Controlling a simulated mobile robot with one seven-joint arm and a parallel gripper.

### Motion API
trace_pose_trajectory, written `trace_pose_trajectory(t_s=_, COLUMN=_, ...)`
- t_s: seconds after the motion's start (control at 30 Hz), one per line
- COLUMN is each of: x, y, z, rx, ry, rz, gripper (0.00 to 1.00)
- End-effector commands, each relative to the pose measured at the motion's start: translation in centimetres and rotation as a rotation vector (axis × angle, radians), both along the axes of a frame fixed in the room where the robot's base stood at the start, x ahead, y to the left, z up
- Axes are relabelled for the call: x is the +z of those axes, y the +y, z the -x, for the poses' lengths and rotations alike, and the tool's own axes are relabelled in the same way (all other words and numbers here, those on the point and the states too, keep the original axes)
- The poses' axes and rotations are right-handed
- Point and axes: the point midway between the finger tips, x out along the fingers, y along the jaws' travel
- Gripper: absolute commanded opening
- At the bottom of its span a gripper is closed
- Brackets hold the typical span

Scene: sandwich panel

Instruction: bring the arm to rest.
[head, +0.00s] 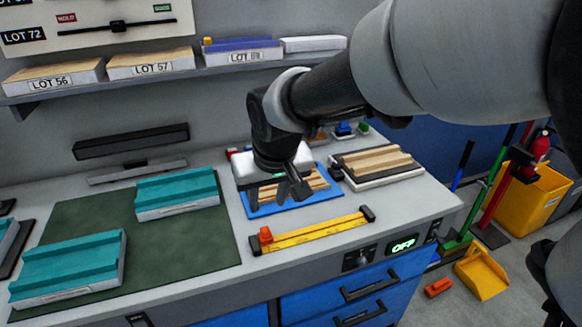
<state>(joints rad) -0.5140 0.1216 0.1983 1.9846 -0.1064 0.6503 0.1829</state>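My arm (345,85) reaches in from the upper right and bends down over the workbench (215,285). My gripper (274,194) hangs above the left part of a blue tray (300,202), fingers pointing down. Its dark fingers look apart, with nothing seen between them. The gripper hides part of the tray and the wooden-coloured piece (318,180) on it. I cannot tell how high the fingertips are above the tray.
Teal-topped panels (178,188) lie on a green mat (75,215) at left. A yellow bar tool (310,232) with a red slider lies in front of the tray. A panel with wooden strips (377,163) sits right. A shelf (190,75) with lot boxes runs behind.

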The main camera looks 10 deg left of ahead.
Motion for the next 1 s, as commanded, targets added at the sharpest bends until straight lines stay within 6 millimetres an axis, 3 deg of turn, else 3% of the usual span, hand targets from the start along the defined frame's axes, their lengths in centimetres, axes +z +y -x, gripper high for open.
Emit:
trace_pose_trajectory(t_s=0.1, x=0.9, y=-0.2, z=0.3, rx=0.0, ry=-0.001, rz=-0.001, gripper=0.36)
trace_pose_trajectory(t_s=0.47, x=1.1, y=-0.3, z=0.3, rx=0.0, ry=-0.001, rz=0.001, gripper=0.36)
trace_pose_trajectory(t_s=0.57, x=2.2, y=-1.5, z=0.2, rx=-0.02, ry=-0.007, rz=0.002, gripper=0.36)
trace_pose_trajectory(t_s=0.67, x=5.0, y=-5.1, z=0.1, rx=-0.075, ry=-0.024, rz=0.005, gripper=0.36)
trace_pose_trajectory(t_s=0.77, x=9.0, y=-10.8, z=0.8, rx=-0.165, ry=-0.046, rz=0.012, gripper=0.36)
trace_pose_trajectory(t_s=0.9, x=14.2, y=-19.9, z=3.9, rx=-0.325, ry=-0.073, rz=0.013, gripper=0.36)
trace_pose_trajectory(t_s=1.0, x=16.6, y=-25.1, z=7.2, rx=-0.434, ry=-0.084, rz=0.005, gripper=0.36)
